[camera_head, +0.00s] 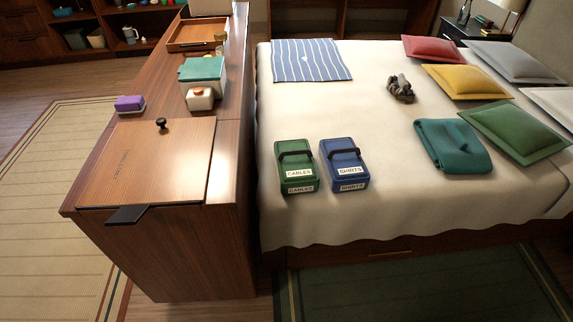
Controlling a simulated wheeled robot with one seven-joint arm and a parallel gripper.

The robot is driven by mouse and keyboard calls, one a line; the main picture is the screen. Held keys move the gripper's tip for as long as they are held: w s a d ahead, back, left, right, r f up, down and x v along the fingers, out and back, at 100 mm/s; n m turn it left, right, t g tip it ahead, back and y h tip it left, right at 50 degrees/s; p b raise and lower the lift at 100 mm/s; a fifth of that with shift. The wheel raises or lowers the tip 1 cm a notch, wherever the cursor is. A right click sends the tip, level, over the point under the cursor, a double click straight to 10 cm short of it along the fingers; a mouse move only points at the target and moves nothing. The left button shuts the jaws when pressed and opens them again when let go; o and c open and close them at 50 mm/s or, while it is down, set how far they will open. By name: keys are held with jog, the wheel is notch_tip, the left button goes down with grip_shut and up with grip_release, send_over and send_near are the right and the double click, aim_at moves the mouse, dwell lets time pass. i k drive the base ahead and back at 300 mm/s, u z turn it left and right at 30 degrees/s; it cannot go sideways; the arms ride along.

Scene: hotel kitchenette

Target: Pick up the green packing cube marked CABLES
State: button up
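The green packing cube marked CABLES (296,160) lies on the white bedspread near the foot of the bed, close to its left edge. It has a dark strap handle on top and white labels reading CABLES on its top and front. A blue packing cube marked SHIRTS (344,162) lies just to its right, with a narrow gap between them. My gripper does not show in the head view.
A wooden counter (230,130) runs along the bed's left side, bearing a boxed lid panel, a teal box (203,72) and a white jar (200,99). A folded teal cloth (452,146) and several cushions lie to the right.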

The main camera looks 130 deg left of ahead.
aim_at(296, 170)
jog(key=u, duration=0.25)
jog(key=i, duration=0.3)
jog(key=u, duration=4.35)
jog(key=k, duration=0.25)
jog(key=z, duration=0.2)
